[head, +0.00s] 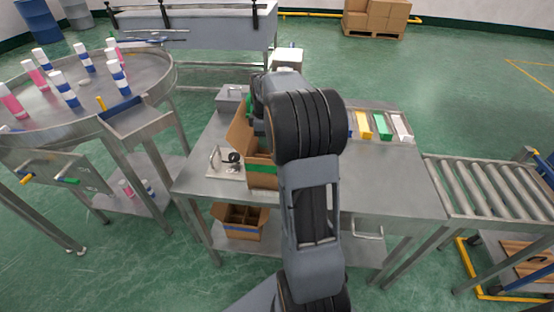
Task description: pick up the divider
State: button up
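A brown cardboard divider (240,214) with crossing walls shows in an open carton on the shelf under the steel table. Another open carton (262,175) with a green stripe stands on the table top, its flap raised at the left. My arm covers much of this carton, and its inside is mostly hidden. The end of my arm reaches over the table behind the thick black joint. Only a dark part with a bit of green shows at its left, near the carton. My fingertips are hidden, so I cannot tell whether they hold anything.
On the work table (375,180) are a grey box (231,98), a small fixture (233,157) and coloured strips (381,127). A roller conveyor (490,187) is at the right. The table's right front is clear.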

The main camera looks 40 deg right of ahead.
aim_at(268, 156)
jog(key=shift+s+d+f, duration=0.1)
jog(key=shift+f, duration=2)
jog(key=shift+d+f, duration=0.1)
jog(key=shift+f, duration=1.95)
grip_shut()
